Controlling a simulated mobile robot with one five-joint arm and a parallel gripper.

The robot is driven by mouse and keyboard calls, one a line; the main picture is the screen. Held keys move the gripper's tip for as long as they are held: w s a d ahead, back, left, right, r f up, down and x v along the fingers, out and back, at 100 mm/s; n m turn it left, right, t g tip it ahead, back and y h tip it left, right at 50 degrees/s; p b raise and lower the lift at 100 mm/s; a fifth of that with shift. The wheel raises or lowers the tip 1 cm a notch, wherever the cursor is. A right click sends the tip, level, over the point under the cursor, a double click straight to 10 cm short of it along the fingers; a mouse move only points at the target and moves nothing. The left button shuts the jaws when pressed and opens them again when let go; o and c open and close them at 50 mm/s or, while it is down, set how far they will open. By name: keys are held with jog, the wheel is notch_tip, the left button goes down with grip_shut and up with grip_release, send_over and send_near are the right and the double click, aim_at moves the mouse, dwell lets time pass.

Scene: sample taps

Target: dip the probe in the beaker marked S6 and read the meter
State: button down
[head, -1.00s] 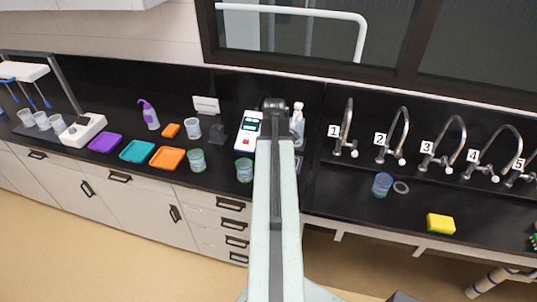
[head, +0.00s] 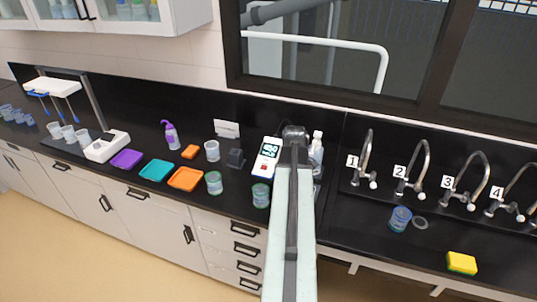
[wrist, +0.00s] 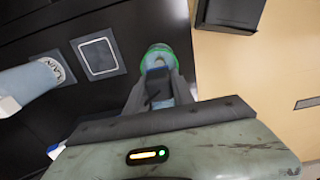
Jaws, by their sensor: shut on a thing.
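My gripper (wrist: 158,92) is shut on a pale blue-grey thing (wrist: 158,84), seemingly the probe. Beyond its end a green-rimmed beaker (wrist: 160,52) overlaps it in the wrist view; I cannot tell whether the tip is inside. In the head view my arm hides the gripper. Two green-marked beakers (head: 214,182) (head: 261,195) stand near the counter's front edge, and a blue-marked beaker (head: 400,218) stands by the taps. Their marks are too small to read, so I cannot tell which is S6. The white and blue meter (head: 266,158) has a lit display, unreadable here.
Purple (head: 126,159), teal (head: 156,170) and orange (head: 186,178) trays lie left on the black counter. A white bottle (head: 316,150) stands right of the meter. Numbered taps (head: 365,160) line the right side. A yellow sponge (head: 461,263) lies in front.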

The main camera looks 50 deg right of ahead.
jog(key=shift+r+p, duration=4.2)
jog(key=shift+r, duration=0.3)
notch_tip(320, 180, up, 3)
jog(key=p, duration=0.3)
notch_tip(320, 180, up, 5)
jog(key=p, duration=0.5)
